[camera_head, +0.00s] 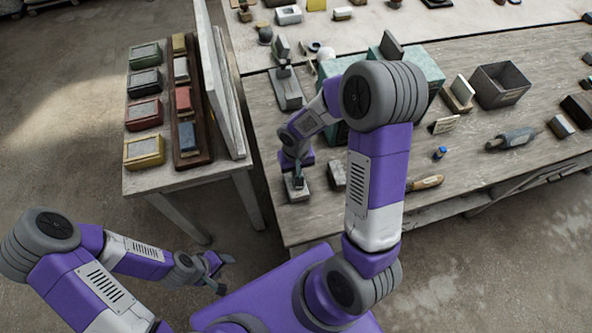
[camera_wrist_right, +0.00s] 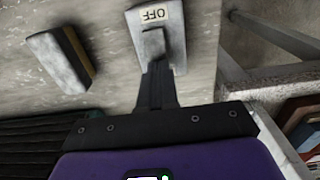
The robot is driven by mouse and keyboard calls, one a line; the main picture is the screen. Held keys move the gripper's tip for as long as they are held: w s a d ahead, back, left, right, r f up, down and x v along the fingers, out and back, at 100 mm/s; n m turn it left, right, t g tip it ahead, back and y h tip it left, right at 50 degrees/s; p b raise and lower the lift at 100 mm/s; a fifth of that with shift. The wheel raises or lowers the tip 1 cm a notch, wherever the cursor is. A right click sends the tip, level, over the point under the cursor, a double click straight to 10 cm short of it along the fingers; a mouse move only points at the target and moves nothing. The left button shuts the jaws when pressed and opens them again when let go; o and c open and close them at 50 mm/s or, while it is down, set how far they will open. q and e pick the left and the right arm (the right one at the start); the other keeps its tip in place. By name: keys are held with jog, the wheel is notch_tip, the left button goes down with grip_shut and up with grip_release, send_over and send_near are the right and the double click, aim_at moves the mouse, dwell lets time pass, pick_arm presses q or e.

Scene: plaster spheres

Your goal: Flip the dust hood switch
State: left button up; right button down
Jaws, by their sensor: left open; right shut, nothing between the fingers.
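A small grey switch (camera_head: 296,195) sits on the worktable near its front left corner. In the right wrist view its plate (camera_wrist_right: 181,52) carries an upside-down "OFF" label, and a raised grey lever (camera_wrist_right: 153,43) stands beside the label. My right gripper (camera_head: 299,178) is over the switch, shut and empty. In the right wrist view its fingertips (camera_wrist_right: 157,68) are at the lever's near end; I cannot tell whether they touch. The fingers hide the near part of the plate. My left gripper (camera_head: 225,274) is open and empty, low and away from the table. I cannot identify a dust hood.
A grey block (camera_head: 337,175) lies right of the switch; it also shows in the right wrist view (camera_wrist_right: 60,62). A brush with a wooden handle (camera_head: 427,183) and a blue-capped bottle (camera_head: 440,152) lie farther right. A side table (camera_head: 152,181) with coloured boxes stands left.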

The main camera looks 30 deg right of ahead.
jog(key=shift+p, duration=0.3)
jog(key=shift+w+f, duration=0.1)
jog(key=shift+f, duration=0.05)
jog(key=shift+s+a+r, duration=0.15)
jog(key=shift+s+r, duration=0.2)
jog(key=shift+s, duration=0.4)
